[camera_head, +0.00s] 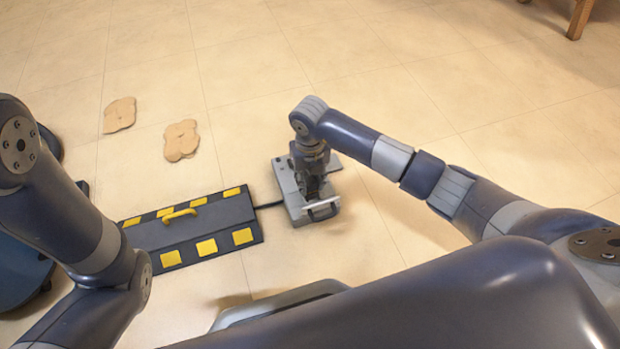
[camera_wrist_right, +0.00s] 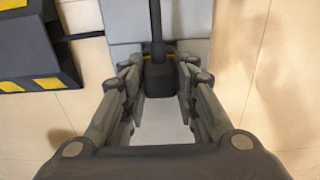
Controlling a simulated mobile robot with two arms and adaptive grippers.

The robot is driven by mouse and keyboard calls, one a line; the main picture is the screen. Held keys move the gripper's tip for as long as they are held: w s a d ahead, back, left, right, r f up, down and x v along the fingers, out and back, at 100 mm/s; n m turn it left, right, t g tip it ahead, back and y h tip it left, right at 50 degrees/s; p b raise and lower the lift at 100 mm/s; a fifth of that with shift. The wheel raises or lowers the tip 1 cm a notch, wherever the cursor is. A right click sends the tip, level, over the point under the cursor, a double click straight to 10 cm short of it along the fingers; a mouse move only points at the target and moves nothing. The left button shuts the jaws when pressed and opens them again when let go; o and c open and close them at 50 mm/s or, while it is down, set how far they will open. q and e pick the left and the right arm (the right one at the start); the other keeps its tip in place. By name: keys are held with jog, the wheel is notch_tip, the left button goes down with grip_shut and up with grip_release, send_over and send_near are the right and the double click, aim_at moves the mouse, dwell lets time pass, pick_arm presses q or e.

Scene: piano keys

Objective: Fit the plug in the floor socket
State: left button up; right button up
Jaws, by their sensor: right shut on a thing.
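The grey floor socket (camera_head: 290,190) lies on the floor right of centre in the head view, with a pale raised part (camera_head: 322,209) at its front. It also shows in the right wrist view (camera_wrist_right: 115,22). My right gripper (camera_head: 315,190) is directly over the socket. In the wrist view the right gripper (camera_wrist_right: 158,82) is shut on the dark plug (camera_wrist_right: 159,80), with a black cord (camera_wrist_right: 156,22) running up from it. How far the plug sits in the socket I cannot tell. My left arm shows at the left, but its gripper is not in view.
A dark cable ramp (camera_head: 190,228) with yellow patches and a yellow handle-like piece (camera_head: 180,215) lies left of the socket; a black cable (camera_head: 269,205) runs between them. Two tan flat pieces (camera_head: 120,114) (camera_head: 181,140) lie farther back. The floor right of the socket is clear.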

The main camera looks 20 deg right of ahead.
jog(key=shift+f, duration=0.15)
jog(key=shift+f+b, duration=0.7)
jog(key=shift+f, duration=0.55)
jog(key=o, duration=1.2)
jog(key=shift+o, duration=0.4)
jog(key=o, duration=0.3)
jog(key=shift+o, duration=0.2)
